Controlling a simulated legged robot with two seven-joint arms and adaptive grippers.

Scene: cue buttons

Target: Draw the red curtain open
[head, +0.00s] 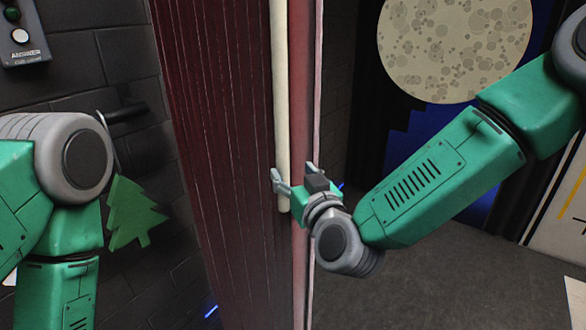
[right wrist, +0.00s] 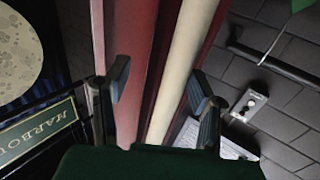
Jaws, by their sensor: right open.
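The red curtain (head: 215,150) hangs in tall folds in the middle of the head view. A cream upright rod (head: 281,90) runs along its right edge and ends low, near my gripper. My right gripper (head: 293,176) is open at the lower part of the rod. In the right wrist view the cream rod (right wrist: 188,50) and the curtain's red edge (right wrist: 136,75) pass between the spread fingers (right wrist: 160,88). I cannot tell whether either finger touches the rod. My left arm shows at the left; its gripper is out of frame.
Left of the curtain is a dark brick wall with an answer button box (head: 25,35), a dark rail (head: 125,112) and a green tree cutout (head: 134,212). A pale moon disc (head: 455,45) stands at the right. The grey floor (head: 440,285) there is clear.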

